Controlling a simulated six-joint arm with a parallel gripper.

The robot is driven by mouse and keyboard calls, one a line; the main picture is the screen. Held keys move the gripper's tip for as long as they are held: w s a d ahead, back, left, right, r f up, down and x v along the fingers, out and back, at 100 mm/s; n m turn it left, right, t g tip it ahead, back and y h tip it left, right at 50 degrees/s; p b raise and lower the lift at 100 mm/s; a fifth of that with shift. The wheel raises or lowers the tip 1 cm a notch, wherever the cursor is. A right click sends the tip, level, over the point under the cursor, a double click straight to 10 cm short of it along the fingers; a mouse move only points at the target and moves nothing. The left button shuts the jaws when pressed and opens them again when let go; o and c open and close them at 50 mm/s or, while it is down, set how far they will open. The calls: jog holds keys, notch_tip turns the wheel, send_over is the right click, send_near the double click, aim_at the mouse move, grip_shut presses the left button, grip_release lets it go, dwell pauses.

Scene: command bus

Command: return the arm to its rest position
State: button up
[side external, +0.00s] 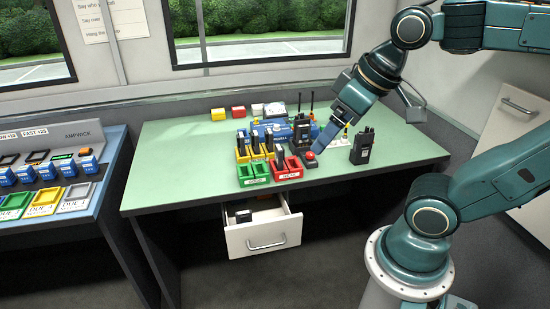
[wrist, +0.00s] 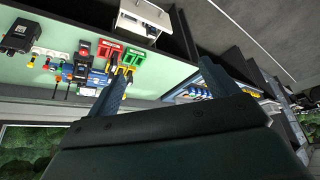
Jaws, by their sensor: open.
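My gripper (side external: 322,146) is at the right of the green tabletop in the side external view, pointing down and left. Its tip appears just above or beside a red button (side external: 310,155) on a small dark box; the exact gap cannot be told. In the wrist view my gripper (wrist: 163,70) has its two blue fingers spread wide with nothing held between them. The rest position is not marked in either view.
A black radio (side external: 363,146) stands right of my gripper. The drawer (side external: 262,238) is pulled out below the green table (side external: 170,160). A side desk (side external: 105,190) holds more trays.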

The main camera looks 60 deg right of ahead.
jog(key=shift+s+a+f, duration=0.3)
jog(key=shift+s+f, duration=0.1)
jog(key=shift+s, duration=0.35)
